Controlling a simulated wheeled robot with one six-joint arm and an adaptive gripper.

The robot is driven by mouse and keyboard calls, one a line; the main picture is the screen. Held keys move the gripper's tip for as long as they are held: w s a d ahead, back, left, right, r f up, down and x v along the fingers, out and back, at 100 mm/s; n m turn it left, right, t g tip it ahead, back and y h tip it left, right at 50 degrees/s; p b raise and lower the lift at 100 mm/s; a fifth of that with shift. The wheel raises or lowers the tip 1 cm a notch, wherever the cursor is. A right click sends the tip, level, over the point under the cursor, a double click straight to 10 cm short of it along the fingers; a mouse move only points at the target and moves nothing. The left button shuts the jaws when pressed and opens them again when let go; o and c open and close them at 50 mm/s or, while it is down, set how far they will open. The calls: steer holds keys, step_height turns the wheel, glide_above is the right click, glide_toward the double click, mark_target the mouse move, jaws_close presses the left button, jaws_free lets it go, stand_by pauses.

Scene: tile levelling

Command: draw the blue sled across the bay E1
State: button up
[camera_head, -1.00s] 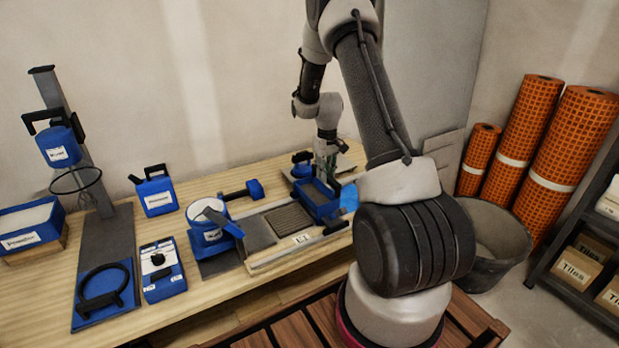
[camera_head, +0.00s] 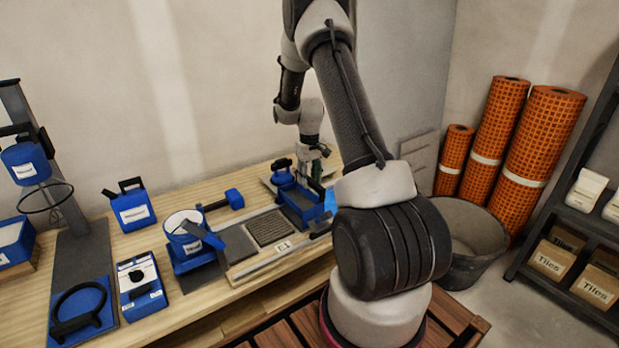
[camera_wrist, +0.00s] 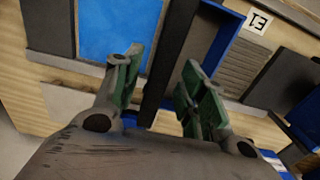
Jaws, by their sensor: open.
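The blue sled (camera_head: 298,204) is an open, box-like frame at the right end of bay E1, whose grey ribbed bed (camera_head: 270,228) lies to its left. In the wrist view the sled's blue wall (camera_wrist: 224,40) shows beside the ribbed bed (camera_wrist: 236,68). The label E1 (camera_wrist: 257,21) is at the bed's edge. My gripper (camera_head: 314,163) is over the sled's right side. In the wrist view my gripper (camera_wrist: 162,68) is open, its green-padded fingers on either side of a dark upright bar (camera_wrist: 164,50). Whether they touch the bar is unclear.
A blue bucket (camera_head: 184,240) stands left of the bay. A blue-handled tool (camera_head: 234,199) lies behind it. A black tub (camera_head: 470,245) and orange mesh rolls (camera_head: 540,140) stand to the right, off the bench.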

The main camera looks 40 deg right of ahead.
step_height(320, 180, up, 12)
stand_by(0.5)
stand_by(0.3)
